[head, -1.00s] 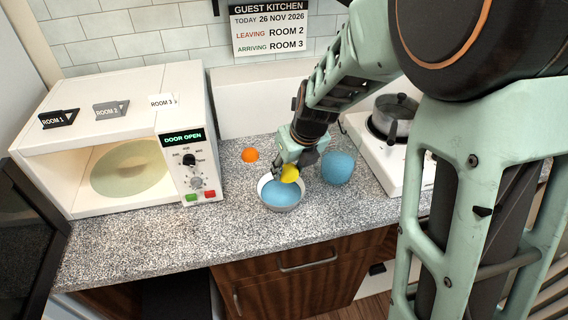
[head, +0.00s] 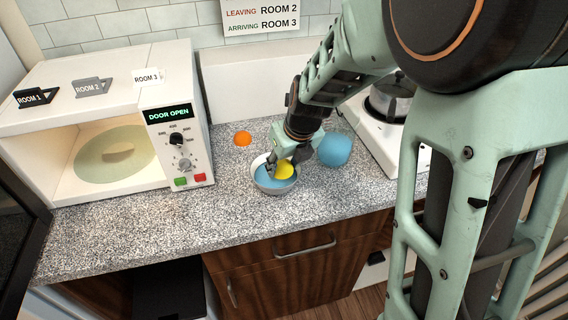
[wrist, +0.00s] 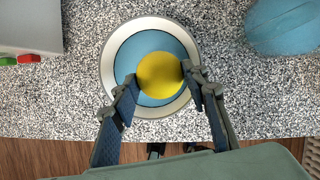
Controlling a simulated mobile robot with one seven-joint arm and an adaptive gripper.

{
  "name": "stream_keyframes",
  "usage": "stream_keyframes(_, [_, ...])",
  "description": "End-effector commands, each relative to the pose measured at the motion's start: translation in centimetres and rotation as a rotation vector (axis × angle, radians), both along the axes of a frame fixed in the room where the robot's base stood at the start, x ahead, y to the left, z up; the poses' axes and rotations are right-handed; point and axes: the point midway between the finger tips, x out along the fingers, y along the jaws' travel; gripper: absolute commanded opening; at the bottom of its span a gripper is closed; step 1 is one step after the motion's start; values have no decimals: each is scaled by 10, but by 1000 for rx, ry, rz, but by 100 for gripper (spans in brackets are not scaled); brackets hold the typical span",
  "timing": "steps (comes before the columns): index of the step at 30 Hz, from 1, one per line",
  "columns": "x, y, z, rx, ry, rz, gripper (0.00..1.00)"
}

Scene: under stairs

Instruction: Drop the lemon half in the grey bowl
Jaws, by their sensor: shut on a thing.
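The lemon half (head: 285,171) is yellow and round-sided, held between the fingertips of my gripper (head: 282,168). In the wrist view the lemon half (wrist: 160,75) overlaps the middle of the grey bowl. My gripper (wrist: 160,80) is shut on it, with a finger on each side. The grey bowl (head: 275,190) stands on the counter and has a blue inside. Its pale grey rim (wrist: 107,62) shows nearly all round in the wrist view. The lemon half is low over or within the bowl's mouth; I cannot tell whether it touches the bottom.
A blue rounded object (head: 335,149) stands close to the right of the bowl. An orange piece (head: 243,138) lies behind it to the left. A microwave (head: 180,100) with its door open stands left, and a pot (head: 392,98) on a white hob right. The speckled counter's front is clear.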

Motion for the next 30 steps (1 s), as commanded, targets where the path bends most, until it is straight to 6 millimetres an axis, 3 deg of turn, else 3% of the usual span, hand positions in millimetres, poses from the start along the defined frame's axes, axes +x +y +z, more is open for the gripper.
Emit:
stream_keyframes(7, [0,0,0,0,0,0,61])
stream_keyframes(17, [-1,0,4,0,-1,1,61])
stream_keyframes(30, [-21,-10,59,1,-4,1,61])
